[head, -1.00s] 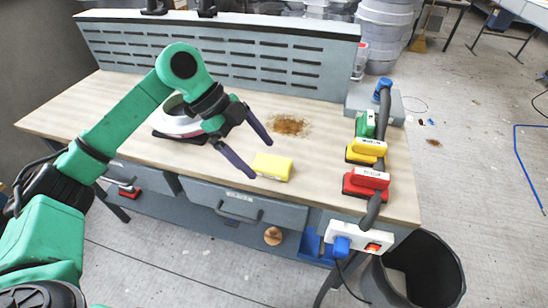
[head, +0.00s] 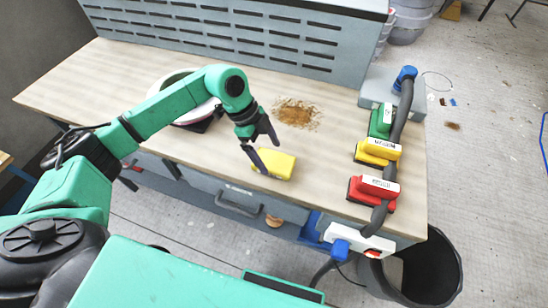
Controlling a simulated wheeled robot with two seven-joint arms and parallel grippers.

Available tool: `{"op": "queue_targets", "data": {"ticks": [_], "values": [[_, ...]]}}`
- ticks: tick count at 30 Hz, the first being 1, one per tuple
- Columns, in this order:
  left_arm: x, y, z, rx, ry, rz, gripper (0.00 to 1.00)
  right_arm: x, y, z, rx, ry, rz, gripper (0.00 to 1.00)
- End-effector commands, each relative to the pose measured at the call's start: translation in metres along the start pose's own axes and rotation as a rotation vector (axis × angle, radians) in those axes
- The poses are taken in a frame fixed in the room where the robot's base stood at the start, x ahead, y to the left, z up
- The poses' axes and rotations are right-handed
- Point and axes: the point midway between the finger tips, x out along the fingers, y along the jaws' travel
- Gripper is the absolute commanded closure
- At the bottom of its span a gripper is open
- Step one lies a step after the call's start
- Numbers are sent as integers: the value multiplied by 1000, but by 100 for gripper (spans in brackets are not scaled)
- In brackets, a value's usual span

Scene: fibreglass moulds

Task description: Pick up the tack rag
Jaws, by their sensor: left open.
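The tack rag appears to be the small yellow block-shaped piece (head: 279,165), lying on the wooden bench top (head: 330,140) near its front edge. My left gripper (head: 269,158) is open at the rag's left end. The finger in front hides a little of the rag's left end. I cannot tell whether the fingers touch it. My right gripper is out of view.
A brown dust patch (head: 297,114) lies behind the rag. Green (head: 381,121), yellow (head: 377,152) and red (head: 374,190) sanding blocks stand at right beside a dark hose (head: 401,115). A white round mould (head: 185,112) is behind my left arm. A slotted panel (head: 260,35) closes the back.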

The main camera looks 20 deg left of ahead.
Motion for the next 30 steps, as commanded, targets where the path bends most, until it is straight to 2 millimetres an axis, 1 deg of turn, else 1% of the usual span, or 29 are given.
{"op": "queue_targets", "data": {"ticks": [1,4,6,10,11,12,14,15,16,25,28,30], "values": [[6,1,-3,-1,2,6,0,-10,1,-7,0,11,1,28],[22,0,-1,-1,1,3,0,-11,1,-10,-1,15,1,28],[26,0,-1,0,1,0,0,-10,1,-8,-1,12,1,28],[26,0,0,0,0,0,0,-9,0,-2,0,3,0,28],[26,0,0,0,0,0,4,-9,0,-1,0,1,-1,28],[26,0,0,0,0,0,19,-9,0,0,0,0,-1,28],[26,0,0,0,0,0,42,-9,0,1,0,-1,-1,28],[26,0,0,0,0,0,57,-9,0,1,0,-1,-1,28],[26,0,0,0,0,0,67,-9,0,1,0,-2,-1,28],[23,-1,-2,1,1,-1,67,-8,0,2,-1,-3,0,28],[14,-2,-5,2,1,-3,67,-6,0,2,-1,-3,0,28],[4,-1,-9,3,1,-4,67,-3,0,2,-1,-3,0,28]]}}
